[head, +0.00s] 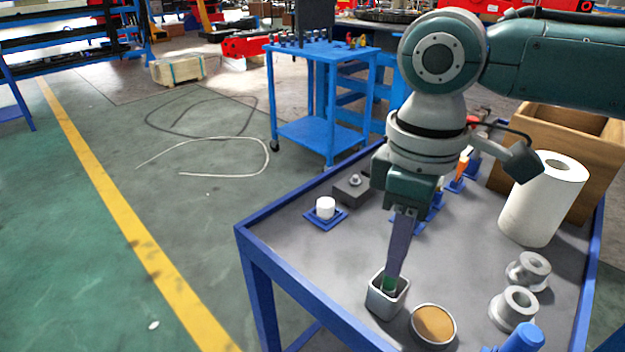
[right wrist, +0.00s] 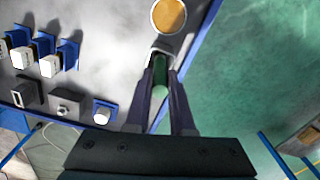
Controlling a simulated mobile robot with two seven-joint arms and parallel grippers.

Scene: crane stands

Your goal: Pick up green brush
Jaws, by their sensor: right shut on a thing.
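The green brush (head: 389,284) stands in a square metal cup (head: 387,300) near the front left edge of the blue-rimmed table (head: 285,232). Only a small green part of it shows in the head view. In the right wrist view the green brush (right wrist: 160,76) lies between the two fingers. My right gripper (head: 392,278) reaches down from above and is shut on the brush at the cup's mouth. The brush's lower end is hidden inside the cup. My left gripper is not in view.
A round tin with tan contents (head: 434,323) stands just right of the cup. Grey flanged parts (head: 514,307), a white paper roll (head: 543,200) and a wooden box (head: 560,130) stand further right. A white cylinder on a blue base (head: 325,208) stands back left.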

